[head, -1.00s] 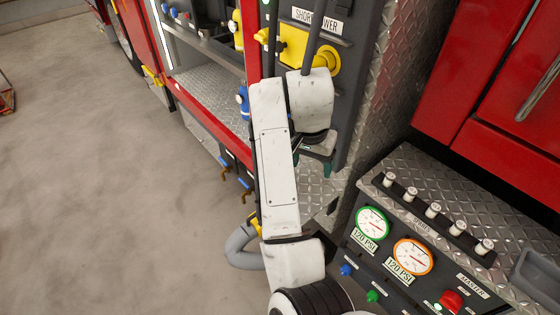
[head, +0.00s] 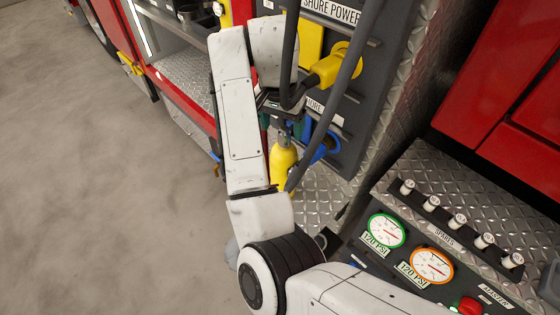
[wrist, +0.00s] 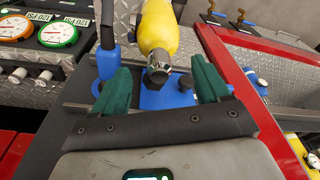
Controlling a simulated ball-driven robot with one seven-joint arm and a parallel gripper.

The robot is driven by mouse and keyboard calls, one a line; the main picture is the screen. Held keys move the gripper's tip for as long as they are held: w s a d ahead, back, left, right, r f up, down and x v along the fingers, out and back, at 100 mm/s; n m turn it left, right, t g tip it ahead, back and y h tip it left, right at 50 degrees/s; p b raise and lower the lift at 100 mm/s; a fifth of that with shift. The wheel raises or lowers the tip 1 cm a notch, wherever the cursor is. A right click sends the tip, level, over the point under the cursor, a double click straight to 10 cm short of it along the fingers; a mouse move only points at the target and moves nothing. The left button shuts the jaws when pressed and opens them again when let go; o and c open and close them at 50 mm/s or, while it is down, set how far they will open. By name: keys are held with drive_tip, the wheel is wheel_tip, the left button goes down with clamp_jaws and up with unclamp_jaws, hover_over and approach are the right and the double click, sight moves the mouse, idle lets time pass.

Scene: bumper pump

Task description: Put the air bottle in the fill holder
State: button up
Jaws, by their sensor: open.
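The air bottle is yellow with a chrome valve neck; it hangs upright, neck up, just below my gripper in the head view (head: 284,165). In the wrist view the bottle (wrist: 158,27) lies with its chrome neck between the green fingertips. My gripper (wrist: 164,64) is open, one finger on each side of the neck; I see no clear finger contact. In the head view my gripper (head: 283,118) is partly hidden by my arm. A blue mount (wrist: 168,96) shows behind the neck in the wrist view. I cannot tell for sure which part is the fill holder.
A yellow shore power plug (head: 335,68) with a dark cable sits close right of my gripper. A blue connector (head: 325,140) is on the same panel. A gauge console (head: 430,262) with a row of spares (head: 458,222) stands at lower right. The floor at left is clear.

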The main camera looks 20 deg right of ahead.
sight(285, 141)
drive_tip(key=shift+w+d+f+p, duration=0.2)
drive_tip(key=shift+f+p, duration=0.1)
drive_tip(key=shift+f, duration=0.95)
drive_tip(key=shift+w+d+f+p, duration=0.1)
drive_tip(key=shift+d+f+p, duration=0.2)
drive_tip(key=shift+f, duration=0.9)
drive_tip(key=shift+w+d+f+p, duration=0.15)
drive_tip(key=shift+f+p, duration=0.2)
drive_tip(key=shift+f, duration=0.9)
clamp_jaws()
drive_tip(key=shift+r, duration=0.2)
